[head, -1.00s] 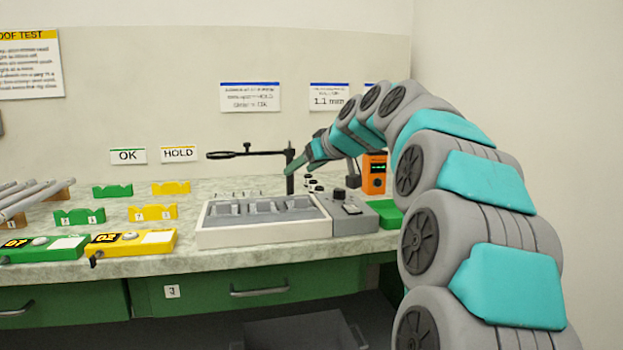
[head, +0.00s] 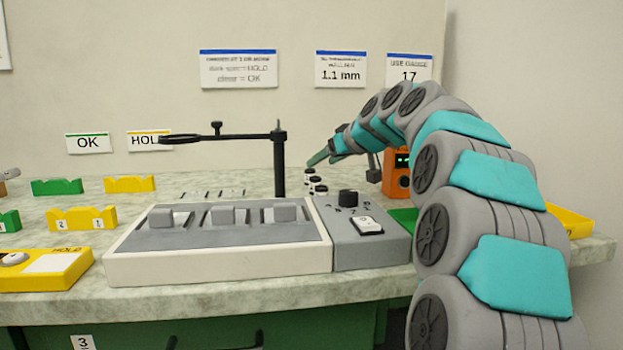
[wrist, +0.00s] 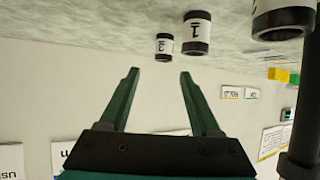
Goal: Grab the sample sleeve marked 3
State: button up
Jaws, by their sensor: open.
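My gripper (wrist: 159,73) is open and empty in the wrist view, which looks upside down. Three white sleeves with black ends stand on the counter beyond its fingers. The farthest sleeve (wrist: 165,47) is roughly in line with the gap, apart from the fingers; its mark is partly turned away and too small to read surely. The middle sleeve (wrist: 197,32) shows a 1. The nearest sleeve (wrist: 282,20) is at upper right, partly cut off, its mark unreadable. In the head view the small sleeves (head: 316,181) stand behind the grey unit, just below my gripper (head: 312,162).
A black post with a magnifier arm (head: 279,160) stands left of the sleeves. A tester with a white-rimmed tray (head: 220,262) and grey knob panel (head: 345,262) is in front. An orange device (head: 394,178) stands right, and a yellow bin (head: 571,223) lies beyond my arm.

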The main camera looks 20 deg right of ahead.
aim_at(314, 170)
jog(key=x, duration=0.5)
jog(key=shift+w+a+f, duration=0.2)
jog(key=shift+w+f, duration=0.05)
jog(key=shift+f, duration=0.1)
grip_shut()
